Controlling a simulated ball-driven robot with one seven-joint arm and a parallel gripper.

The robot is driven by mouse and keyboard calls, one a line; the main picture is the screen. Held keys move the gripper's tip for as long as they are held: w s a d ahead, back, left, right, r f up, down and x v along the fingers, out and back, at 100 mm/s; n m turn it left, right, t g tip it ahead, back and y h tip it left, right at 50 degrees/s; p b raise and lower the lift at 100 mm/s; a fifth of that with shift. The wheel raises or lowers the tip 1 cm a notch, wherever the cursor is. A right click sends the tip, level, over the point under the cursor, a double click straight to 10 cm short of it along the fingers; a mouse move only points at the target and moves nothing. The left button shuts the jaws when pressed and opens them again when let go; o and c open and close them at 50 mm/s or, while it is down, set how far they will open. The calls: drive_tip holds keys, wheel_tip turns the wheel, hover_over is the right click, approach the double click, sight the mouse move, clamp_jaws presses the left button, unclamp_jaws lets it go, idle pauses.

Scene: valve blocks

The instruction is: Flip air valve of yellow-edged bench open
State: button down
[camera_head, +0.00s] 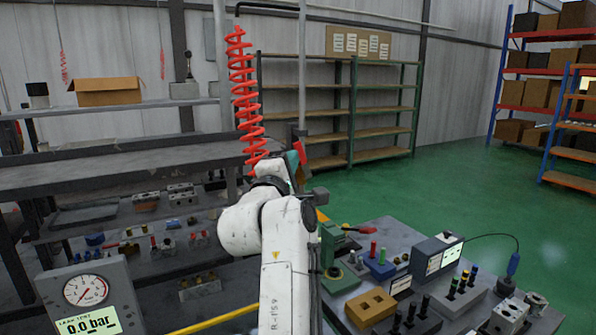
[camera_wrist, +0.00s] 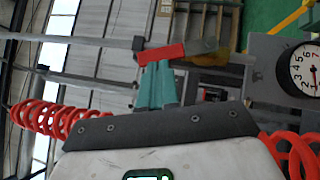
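The air valve shows as a red lever (camera_head: 297,148) on the vertical pipe beside the red coiled hose in the head view. My gripper (camera_head: 295,165) is at the valve, just below the lever. Its teal fingers (camera_wrist: 155,85) are close together, and their tips meet the lever's lower edge in the wrist view. I cannot tell whether they touch it. The yellow-edged bench shows a yellow edge (camera_head: 215,320) at the lower left.
The red coiled hose (camera_head: 243,95) hangs just left of my gripper. A pressure gauge (camera_head: 86,290) reads 0.0 bar at the lower left. Valve blocks and tools crowd the benches. A cardboard box (camera_head: 107,92) sits on a shelf. Green floor (camera_head: 440,200) is clear at the right.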

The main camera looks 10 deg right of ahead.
drive_tip(key=shift+w+d+r+m+g+y, duration=0.15)
drive_tip(key=shift+d+r+m+g+y, duration=0.2)
drive_tip(key=shift+m+g, duration=0.4)
drive_tip(key=shift+w+d+r+m+g+y, duration=0.15)
drive_tip(key=shift+d+r+m+g, duration=0.2)
drive_tip(key=shift+d+m+g, duration=0.4)
drive_tip(key=shift+a, duration=0.2)
